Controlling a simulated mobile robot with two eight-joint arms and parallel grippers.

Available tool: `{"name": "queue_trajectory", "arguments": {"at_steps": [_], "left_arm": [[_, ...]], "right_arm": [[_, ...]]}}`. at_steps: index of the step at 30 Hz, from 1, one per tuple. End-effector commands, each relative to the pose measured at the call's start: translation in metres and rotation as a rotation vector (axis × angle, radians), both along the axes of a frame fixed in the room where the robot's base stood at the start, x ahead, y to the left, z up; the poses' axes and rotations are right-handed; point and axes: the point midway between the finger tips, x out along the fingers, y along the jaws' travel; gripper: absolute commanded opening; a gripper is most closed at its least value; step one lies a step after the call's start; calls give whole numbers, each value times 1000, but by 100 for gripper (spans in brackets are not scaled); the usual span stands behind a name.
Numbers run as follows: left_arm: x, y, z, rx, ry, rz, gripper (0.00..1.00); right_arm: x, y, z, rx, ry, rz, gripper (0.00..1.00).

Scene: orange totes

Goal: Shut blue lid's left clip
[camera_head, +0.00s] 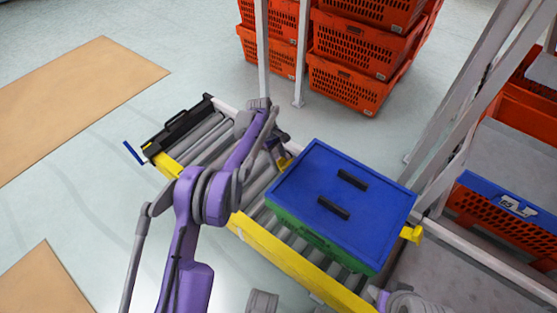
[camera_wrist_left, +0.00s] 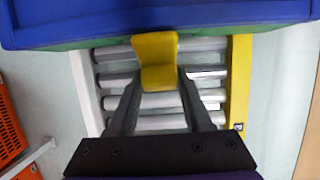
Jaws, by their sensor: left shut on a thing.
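The blue lid (camera_head: 345,190) covers a green tote (camera_head: 310,236) on the roller conveyor and has two black handles on top. Its left yellow clip (camera_head: 285,161) is at the tote's left side, partly hidden by my gripper. In the left wrist view, the yellow clip (camera_wrist_left: 157,62) hangs below the lid's blue edge (camera_wrist_left: 160,25) and sticks outward. My left gripper (camera_wrist_left: 160,78) is shut on this clip, one black finger on each side; it also shows in the head view (camera_head: 280,146). The right yellow clip (camera_head: 412,234) juts out from the tote's right side. My right gripper is out of view.
Stacked orange totes (camera_head: 350,85) stand behind. Grey posts (camera_head: 262,45) and a rack with an orange tote (camera_head: 500,215) stand close to the conveyor.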

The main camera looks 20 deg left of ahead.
Motion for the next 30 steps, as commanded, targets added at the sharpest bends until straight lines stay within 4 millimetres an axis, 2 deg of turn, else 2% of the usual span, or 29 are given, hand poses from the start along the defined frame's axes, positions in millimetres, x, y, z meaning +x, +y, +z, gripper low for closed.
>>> {"name": "queue_trajectory", "arguments": {"at_steps": [1, 6, 15, 30], "left_arm": [[1, 0, -6, -43, 17, 3, 0], [-1, -5, -12, -191, 69, 2, 0], [-5, -13, -18, -400, 146, 0, 0], [-7, -20, -20, -537, 197, 1, 0]], "right_arm": [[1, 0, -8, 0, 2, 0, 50], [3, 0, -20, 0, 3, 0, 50], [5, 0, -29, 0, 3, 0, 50], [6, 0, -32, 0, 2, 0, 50]]}}
